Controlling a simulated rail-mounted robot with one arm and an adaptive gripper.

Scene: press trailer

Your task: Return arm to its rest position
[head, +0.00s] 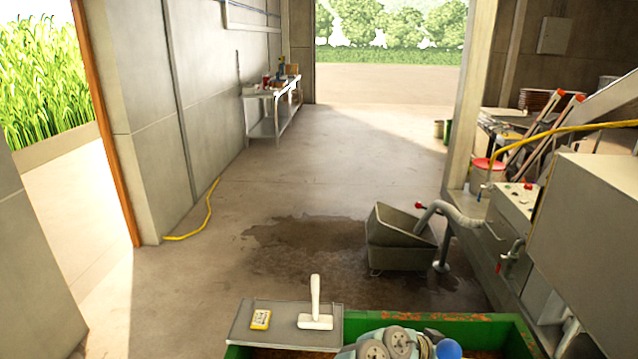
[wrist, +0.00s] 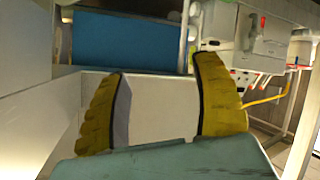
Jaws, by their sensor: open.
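My gripper (wrist: 161,72) shows in the wrist view, with one ribbed yellow finger on the left and one on the right. The fingers stand well apart and nothing is held between them. A pale flat surface (wrist: 160,105) lies behind the gap, and a blue panel (wrist: 125,42) shows above it. I cannot tell how far these are from the fingertips. I cannot make out the gripper in the head view.
A green container (head: 470,322) with a rusty rim is at the bottom. A grey board (head: 275,330) there bears a yellow box (head: 260,319) and a white T-shaped tool (head: 315,312). Grey tubs (head: 400,245) stand on wet floor.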

